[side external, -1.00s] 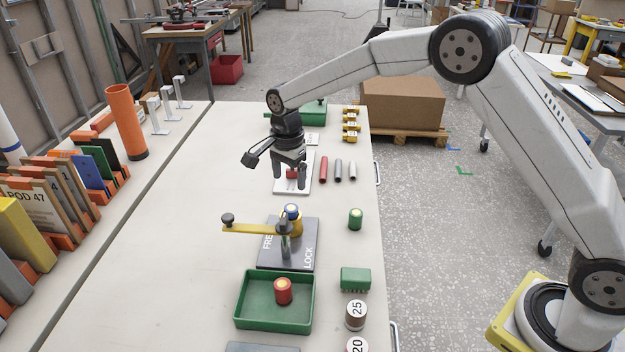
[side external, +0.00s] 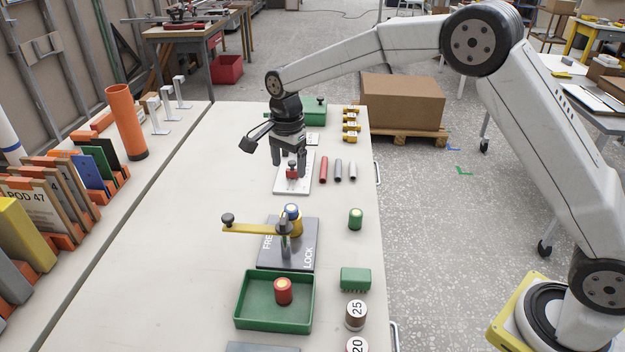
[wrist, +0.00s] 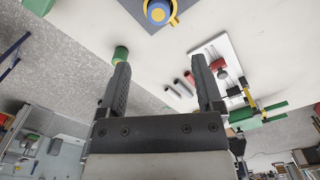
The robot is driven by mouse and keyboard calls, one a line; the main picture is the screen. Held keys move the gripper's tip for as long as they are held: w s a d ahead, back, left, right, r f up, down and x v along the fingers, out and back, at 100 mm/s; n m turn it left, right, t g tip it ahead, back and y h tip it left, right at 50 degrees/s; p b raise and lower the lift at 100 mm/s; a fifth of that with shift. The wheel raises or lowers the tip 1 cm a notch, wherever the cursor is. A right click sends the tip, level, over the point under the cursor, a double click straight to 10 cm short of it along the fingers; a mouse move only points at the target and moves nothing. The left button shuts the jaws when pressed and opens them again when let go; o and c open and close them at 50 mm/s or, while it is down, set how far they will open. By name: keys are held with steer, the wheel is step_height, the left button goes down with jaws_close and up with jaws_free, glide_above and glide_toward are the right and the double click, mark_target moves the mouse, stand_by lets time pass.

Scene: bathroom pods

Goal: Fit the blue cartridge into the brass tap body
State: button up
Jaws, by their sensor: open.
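The blue cartridge (side external: 292,211) stands upright at the brass tap body (side external: 297,226) on the dark fixture plate (side external: 300,255). In the wrist view the blue cartridge (wrist: 158,13) has the brass tap body (wrist: 175,19) around it; I cannot tell how deep it sits. A yellow lever arm (side external: 250,229) with a dark knob reaches left from a post in front of the tap body. My gripper (side external: 289,166) is open and empty, behind the fixture over a white plate with a red part. Its fingers also show in the wrist view (wrist: 162,64), apart with nothing between them.
The white plate (side external: 283,187) holds a red clamp-like part (side external: 292,172). Red and grey pins lie to its right. A green cartridge (side external: 355,219) stands right of the fixture. A green tray (side external: 244,318) holds a red cartridge (side external: 283,291). The table's left-middle is clear.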

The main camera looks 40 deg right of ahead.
steer(key=s+d+f+n+t, duration=0.1)
steer(key=s+d+n, duration=0.2)
steer(key=s+n, duration=0.2)
steer(key=s+d+f+n, duration=0.1)
steer(key=s+n, duration=0.4)
steer(key=s, duration=0.7)
steer(key=s+d+f+n+t, duration=0.1)
steer(key=s+d+n, duration=0.3)
steer(key=s, duration=0.5)
steer(key=shift+d+f+n+t, duration=0.2)
steer(key=shift+d+n+t, duration=0.15)
steer(key=shift+n, duration=0.25)
